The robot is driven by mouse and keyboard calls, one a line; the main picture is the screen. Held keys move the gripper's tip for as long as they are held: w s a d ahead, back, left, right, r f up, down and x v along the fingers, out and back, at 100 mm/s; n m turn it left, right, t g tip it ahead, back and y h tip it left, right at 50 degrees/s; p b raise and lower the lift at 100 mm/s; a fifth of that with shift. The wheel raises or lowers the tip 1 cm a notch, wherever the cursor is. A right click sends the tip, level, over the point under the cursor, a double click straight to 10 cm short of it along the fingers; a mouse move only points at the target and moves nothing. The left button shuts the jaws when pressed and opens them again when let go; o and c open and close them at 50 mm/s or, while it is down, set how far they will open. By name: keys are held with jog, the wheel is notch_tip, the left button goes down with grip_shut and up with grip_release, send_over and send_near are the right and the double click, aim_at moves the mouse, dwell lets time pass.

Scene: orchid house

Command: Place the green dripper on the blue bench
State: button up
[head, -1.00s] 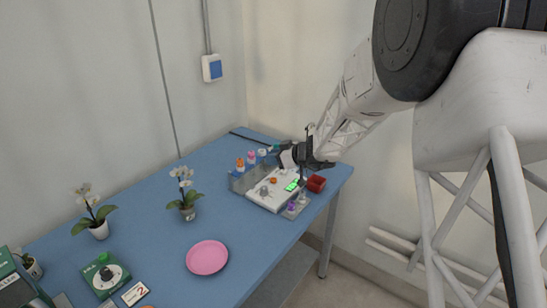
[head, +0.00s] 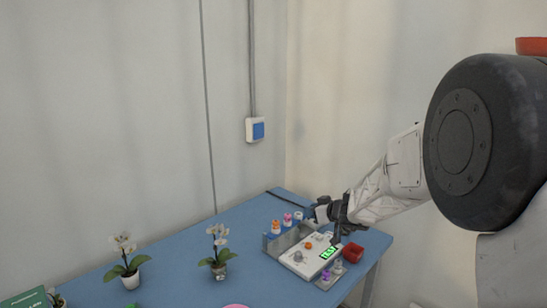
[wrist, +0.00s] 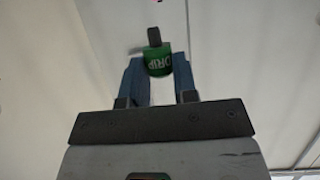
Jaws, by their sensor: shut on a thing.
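The green dripper (wrist: 158,60) shows in the wrist view with white lettering and a dark top. It sits between the blue fingers of my gripper (wrist: 160,78), which is shut on it. In the head view my gripper (head: 322,211) is over the far right end of the blue bench (head: 180,265), near the bottle rack. The dripper is too small there to make out clearly. The wrist view shows only pale wall-like surfaces beyond it.
A white device (head: 297,257) with a lit green display stands below my gripper. Around it are a rack of bottles (head: 270,244), a red pot (head: 352,252) and a small tray with purple items (head: 327,277). Two orchids (head: 219,262) (head: 130,275) and a pink plate (head: 236,306) are further left.

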jog(key=w+d+r+m+t+h, duration=0.3)
jog(key=w+d+r+m+h, duration=0.1)
jog(key=m+h, duration=0.4)
jog(key=shift+w+r+h, duration=0.15)
jog(key=shift+r+h, duration=0.25)
jog(key=shift+r, duration=0.45)
jog(key=shift+d, duration=0.2)
jog(key=shift+a, duration=0.1)
dwell(0.6)
